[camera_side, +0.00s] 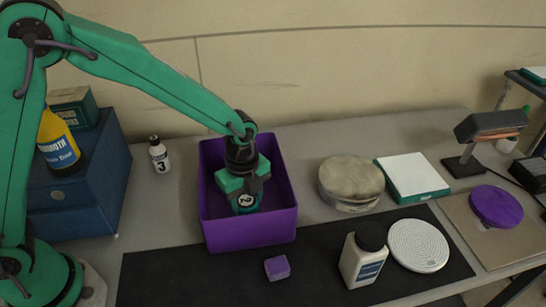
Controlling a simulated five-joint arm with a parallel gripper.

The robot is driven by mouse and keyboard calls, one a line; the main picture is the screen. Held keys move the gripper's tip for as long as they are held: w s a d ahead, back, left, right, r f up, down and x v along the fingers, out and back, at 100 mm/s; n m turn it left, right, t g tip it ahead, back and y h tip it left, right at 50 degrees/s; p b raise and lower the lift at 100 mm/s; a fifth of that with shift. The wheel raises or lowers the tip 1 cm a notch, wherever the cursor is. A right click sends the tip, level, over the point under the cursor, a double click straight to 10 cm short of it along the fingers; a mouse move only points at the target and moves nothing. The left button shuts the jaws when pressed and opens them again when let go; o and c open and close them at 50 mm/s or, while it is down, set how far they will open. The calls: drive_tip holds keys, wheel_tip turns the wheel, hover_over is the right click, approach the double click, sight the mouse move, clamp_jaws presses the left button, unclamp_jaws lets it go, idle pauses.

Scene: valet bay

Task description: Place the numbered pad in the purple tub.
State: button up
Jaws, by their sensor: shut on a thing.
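The purple tub (250,234) stands on the bench left of centre, partly on the black mat. My gripper (246,193) points down inside the tub's opening and is shut on the numbered pad (246,201).
A small purple block (277,268) and a white bottle with a black cap (362,260) stand in front. A small bottle marked 3 (159,157) is left of the tub. A round beige pad (350,182), a white ribbed disc (418,246) and a purple disc (496,206) lie right.

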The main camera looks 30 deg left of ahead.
sight(245, 200)
drive_tip(key=shift+f, duration=1.35)
drive_tip(key=shift+f, duration=0.1)
drive_tip(key=o, duration=0.9)
drive_tip(key=shift+o, duration=0.2)
wheel_tip(245, 200, up, 12)
drive_tip(key=shift+r, duration=0.1)
drive_tip(key=shift+a+r, duration=0.1)
